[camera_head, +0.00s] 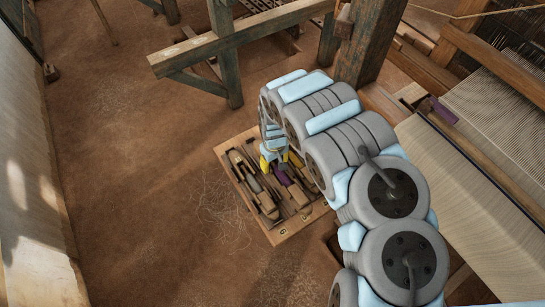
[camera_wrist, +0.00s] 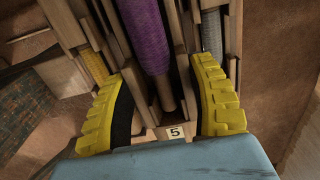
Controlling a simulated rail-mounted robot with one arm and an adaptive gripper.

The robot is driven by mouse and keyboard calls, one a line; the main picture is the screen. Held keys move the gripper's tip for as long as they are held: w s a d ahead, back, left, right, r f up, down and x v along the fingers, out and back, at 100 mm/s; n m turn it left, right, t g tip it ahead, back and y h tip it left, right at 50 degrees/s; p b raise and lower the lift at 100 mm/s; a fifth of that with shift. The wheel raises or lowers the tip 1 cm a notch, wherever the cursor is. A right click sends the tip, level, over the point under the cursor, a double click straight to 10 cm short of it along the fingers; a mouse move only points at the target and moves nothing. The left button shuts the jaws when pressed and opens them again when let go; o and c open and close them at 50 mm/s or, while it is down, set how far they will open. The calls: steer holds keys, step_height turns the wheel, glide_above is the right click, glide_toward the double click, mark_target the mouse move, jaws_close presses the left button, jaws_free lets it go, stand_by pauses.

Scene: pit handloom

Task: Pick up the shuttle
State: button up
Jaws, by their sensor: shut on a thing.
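A shuttle with purple yarn (camera_wrist: 148,38) lies among several wooden shuttles in a shallow wooden tray (camera_head: 292,228). Its purple also shows in the head view (camera_head: 283,179). My gripper (camera_wrist: 163,78) has its two yellow fingers on either side of this shuttle's wooden body, near the end by a label marked 5 (camera_wrist: 176,132). It is shut on the shuttle, which appears still down among the others. In the head view my gripper (camera_head: 275,160) reaches down over the tray, and my arm hides the tray's right part.
Other shuttles (camera_head: 262,199) lie close on both sides, one with yellow yarn (camera_wrist: 94,66) and one with grey (camera_wrist: 211,35). A wooden post (camera_head: 370,42) and loom beams stand behind. The loom's pale warp (camera_head: 450,190) is at right. Bare floor (camera_head: 130,170) is free at left.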

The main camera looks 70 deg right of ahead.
mark_target(280, 177)
steer(key=shift+s+a+r+p, duration=0.7)
steer(key=shift+s+a+p, duration=0.25)
steer(key=shift+p, duration=0.15)
steer(key=shift+s+a+r+p, duration=0.65)
steer(key=shift+s+a+p, duration=0.3)
steer(key=shift+p, duration=0.1)
steer(key=shift+s+a+r+p, duration=0.15)
steer(key=shift+s+a+p, duration=0.25)
steer(key=shift+a, duration=0.15)
